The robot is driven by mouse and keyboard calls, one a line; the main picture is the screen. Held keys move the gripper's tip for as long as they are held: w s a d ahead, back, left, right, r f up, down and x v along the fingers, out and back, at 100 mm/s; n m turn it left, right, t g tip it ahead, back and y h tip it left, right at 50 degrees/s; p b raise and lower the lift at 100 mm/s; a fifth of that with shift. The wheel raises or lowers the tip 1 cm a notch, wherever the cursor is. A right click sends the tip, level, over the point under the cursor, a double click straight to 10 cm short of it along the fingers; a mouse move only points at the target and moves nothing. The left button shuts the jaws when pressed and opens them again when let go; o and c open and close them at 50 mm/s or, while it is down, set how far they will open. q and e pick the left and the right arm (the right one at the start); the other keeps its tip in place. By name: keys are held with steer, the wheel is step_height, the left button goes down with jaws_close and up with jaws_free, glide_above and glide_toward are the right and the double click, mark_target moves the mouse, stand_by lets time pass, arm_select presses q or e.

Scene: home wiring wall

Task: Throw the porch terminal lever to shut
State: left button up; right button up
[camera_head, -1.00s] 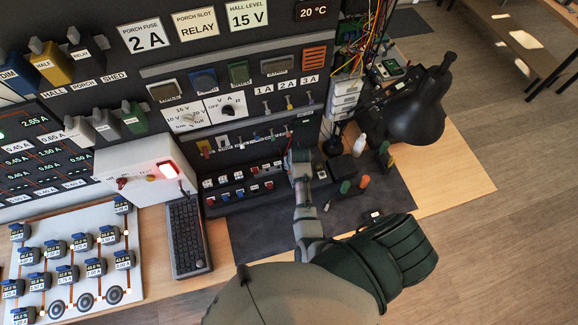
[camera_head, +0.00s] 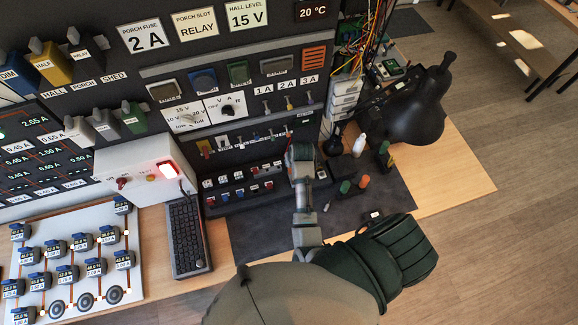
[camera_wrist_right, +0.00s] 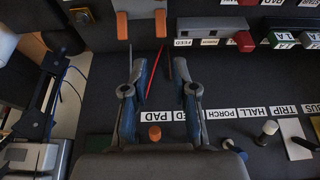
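In the right wrist view, two orange levers (camera_wrist_right: 122,25) and (camera_wrist_right: 160,22) stand out on a grey terminal block at the top edge. I cannot read a label that marks either as the porch one. Red and dark wires run below them. My right gripper (camera_wrist_right: 151,58) is open and empty, its fingers apart and pointing toward the levers; contact is unclear. In the head view my right gripper (camera_head: 301,150) is over the right end of the lower panel, hiding what is under it. A PORCH label (camera_wrist_right: 221,114) lies right of the fingers. My left gripper is out of view.
The head view shows a keyboard (camera_head: 187,238) and a white box with a lit red lamp (camera_head: 167,170) to the left. A black desk lamp (camera_head: 415,110), a white bottle (camera_head: 359,145) and loose wires (camera_head: 365,35) are to the right. The dark mat (camera_head: 262,238) in front is mostly clear.

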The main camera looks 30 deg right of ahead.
steer(key=v, duration=0.8)
stand_by(0.4)
steer(key=shift+w+a+r, duration=0.1)
steer(key=shift+w, duration=0.05)
steer(key=v, duration=0.7)
steer(key=shift+r, duration=0.1)
